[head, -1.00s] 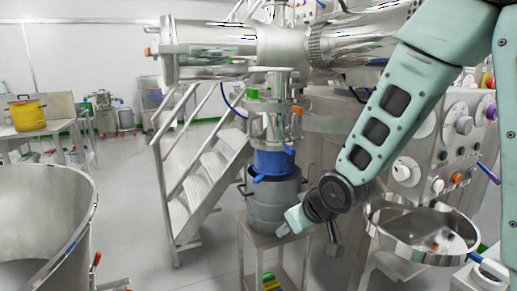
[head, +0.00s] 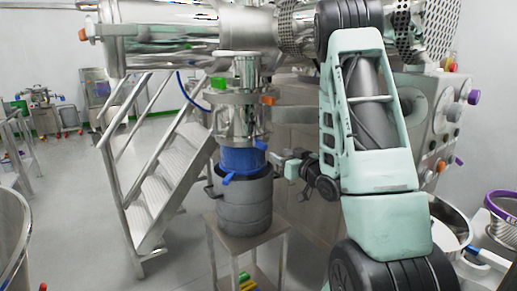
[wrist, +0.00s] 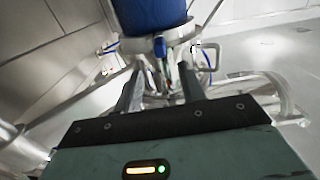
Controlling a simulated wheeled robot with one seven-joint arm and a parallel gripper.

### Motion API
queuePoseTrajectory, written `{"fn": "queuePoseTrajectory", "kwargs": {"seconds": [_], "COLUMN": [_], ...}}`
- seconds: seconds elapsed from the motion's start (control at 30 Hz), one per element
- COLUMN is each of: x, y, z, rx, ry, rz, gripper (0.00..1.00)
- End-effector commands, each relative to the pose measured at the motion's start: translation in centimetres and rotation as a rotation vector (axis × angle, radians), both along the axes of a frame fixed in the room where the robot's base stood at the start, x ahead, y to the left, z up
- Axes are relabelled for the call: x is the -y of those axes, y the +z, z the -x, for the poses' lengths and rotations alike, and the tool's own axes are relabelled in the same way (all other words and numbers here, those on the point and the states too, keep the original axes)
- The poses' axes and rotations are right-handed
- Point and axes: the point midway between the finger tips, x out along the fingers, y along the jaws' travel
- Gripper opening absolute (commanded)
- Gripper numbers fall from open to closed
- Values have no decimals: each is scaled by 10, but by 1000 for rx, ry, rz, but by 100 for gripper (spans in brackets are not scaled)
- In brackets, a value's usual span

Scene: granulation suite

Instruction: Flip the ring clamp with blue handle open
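A blue sleeve (head: 243,159) joins the steel valve column to a grey drum (head: 245,205). A blue handle (head: 229,178) shows at the sleeve's lower front left. Another blue piece (head: 262,146) shows at its upper right. In the wrist view a blue handle (wrist: 160,47) hangs just under the blue sleeve (wrist: 150,14), beyond my fingers; I cannot tell which one it is. My gripper (head: 275,158) is right of the sleeve, pointing at it. In the wrist view its fingers (wrist: 159,82) are apart with nothing clearly gripped. The clamp's ring is hard to make out.
The drum stands on a small metal stand (head: 250,240). Steel stairs (head: 160,180) are close on the left. An orange handle (head: 267,101) and a green one (head: 218,83) sit higher on the column. A steel bowl (head: 450,220) is at the right.

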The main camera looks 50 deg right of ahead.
Motion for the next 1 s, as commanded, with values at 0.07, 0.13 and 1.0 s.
{"fn": "queuePoseTrajectory", "kwargs": {"seconds": [0.07,0.13,1.0], "x": [2,6,22], "y": [1,2,0], "z": [-16,-30,-95], "rx": [1,1,-1], "ry": [4,5,1], "rz": [0,-1,-1], "gripper": [40,40,21]}}
